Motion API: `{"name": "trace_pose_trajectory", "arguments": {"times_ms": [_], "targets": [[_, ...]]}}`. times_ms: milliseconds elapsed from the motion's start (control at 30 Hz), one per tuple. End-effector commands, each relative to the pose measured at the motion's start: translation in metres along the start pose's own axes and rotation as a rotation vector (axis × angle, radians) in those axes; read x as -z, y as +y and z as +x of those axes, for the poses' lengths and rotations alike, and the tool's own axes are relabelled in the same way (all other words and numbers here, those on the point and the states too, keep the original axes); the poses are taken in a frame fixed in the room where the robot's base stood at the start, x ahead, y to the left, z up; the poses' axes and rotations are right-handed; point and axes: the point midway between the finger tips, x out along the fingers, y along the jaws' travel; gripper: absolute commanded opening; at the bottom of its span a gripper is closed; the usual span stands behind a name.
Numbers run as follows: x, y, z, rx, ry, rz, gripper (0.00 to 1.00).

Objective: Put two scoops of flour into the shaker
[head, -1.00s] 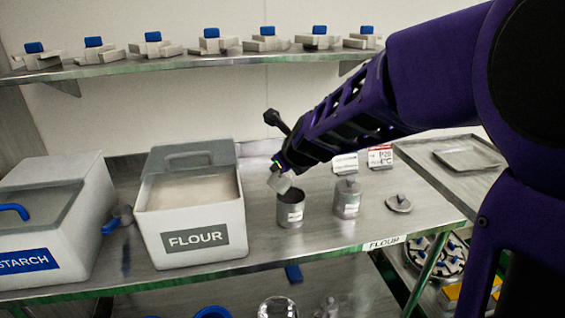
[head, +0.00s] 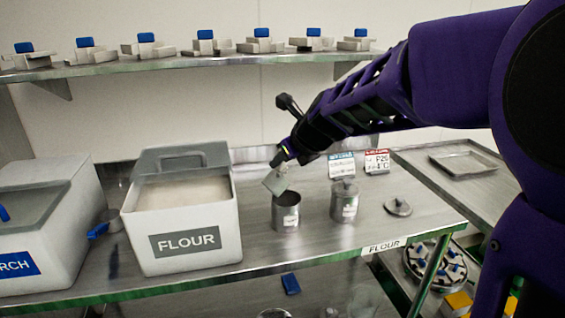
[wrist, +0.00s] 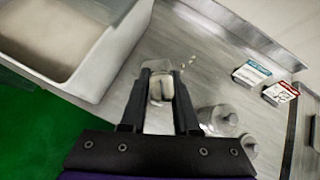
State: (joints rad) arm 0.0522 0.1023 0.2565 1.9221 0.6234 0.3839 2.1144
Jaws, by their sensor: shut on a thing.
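My gripper (head: 281,158) is shut on a small pale grey scoop (head: 274,180), which is tilted just above the rim of the open grey metal shaker (head: 286,214). Whether the scoop touches the rim, I cannot tell. In the wrist view the scoop (wrist: 161,88) sits between my fingers and hides what is under it; pale matter seems to show in it. The white flour bin (head: 186,240) stands open to the left, with pale flour (head: 185,193) inside. The inside of the shaker is too dark to read.
A second, lidded canister (head: 344,204) stands close right of the shaker, with a loose lid (head: 398,207) beyond. Sign cards (head: 342,165) stand behind. A starch bin (head: 45,235) is at far left. Pale specks (wrist: 188,62) lie on the counter. A shelf (head: 190,59) runs above.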

Motion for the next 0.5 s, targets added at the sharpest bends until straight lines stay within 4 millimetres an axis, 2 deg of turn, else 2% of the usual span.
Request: {"name": "trace_pose_trajectory", "arguments": {"times_ms": [500], "targets": [[-0.001,-0.024,-0.002,-0.141,-0.007,0.154,0.0]]}}
